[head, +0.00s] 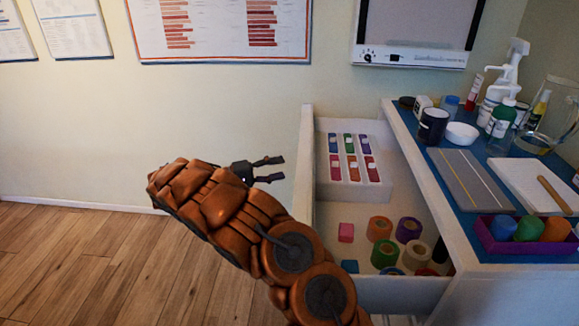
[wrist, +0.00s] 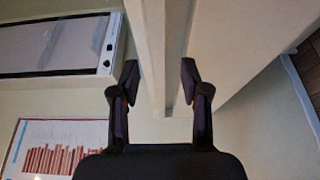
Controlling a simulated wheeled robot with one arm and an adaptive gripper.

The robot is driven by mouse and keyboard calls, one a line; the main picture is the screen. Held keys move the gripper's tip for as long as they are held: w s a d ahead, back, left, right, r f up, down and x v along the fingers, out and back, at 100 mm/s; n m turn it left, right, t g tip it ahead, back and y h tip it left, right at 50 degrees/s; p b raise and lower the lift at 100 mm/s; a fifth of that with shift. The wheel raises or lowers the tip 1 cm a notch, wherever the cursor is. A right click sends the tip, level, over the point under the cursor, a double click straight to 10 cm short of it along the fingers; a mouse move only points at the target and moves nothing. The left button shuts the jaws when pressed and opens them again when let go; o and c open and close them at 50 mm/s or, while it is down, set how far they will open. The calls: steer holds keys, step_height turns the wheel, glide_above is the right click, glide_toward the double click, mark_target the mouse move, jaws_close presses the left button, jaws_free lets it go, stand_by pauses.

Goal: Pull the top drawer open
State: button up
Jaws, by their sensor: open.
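The top drawer (head: 307,150) is a white box standing well out from the cabinet, with its inside in view. Its front panel is at the left end; no handle can be made out. My gripper (head: 277,170) is just left of this front panel, its two dark fingers parted and pointing right towards it. There is a small gap between the fingertips and the panel in the head view. In the wrist view my gripper (wrist: 160,85) is open, with pale panels beyond the fingers. I cannot tell there which panel is the drawer front. Nothing is held.
The drawer holds a white tray of coloured packs (head: 353,157) and several tape rolls (head: 380,229). The blue-topped cabinet (head: 448,215) at the right carries bottles, a glass jug (head: 545,120) and a purple tray (head: 500,247). The wooden floor (head: 80,260) at the left is clear.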

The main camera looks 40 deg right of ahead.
steer(key=v, duration=0.6)
steer(key=shift+a, duration=0.2)
steer(key=s+d+r+y+p, duration=0.1)
steer(key=s+r+y+p, duration=0.6)
steer(key=s+r+p, duration=0.95)
steer(key=s+a+r+n+t+y+p, duration=0.2)
steer(key=s+a+r+y+p, duration=0.3)
steer(key=s+a, duration=0.5)
steer(key=s+a+r+n+t+y+p, duration=0.2)
steer(key=s+a+r+y+p, duration=0.3)
steer(key=s+a, duration=0.6)
steer(key=shift+s+r+p, duration=0.35)
steer(key=shift+s+r, duration=0.45)
steer(key=shift+s, duration=0.85)
steer(key=shift+a, duration=0.1)
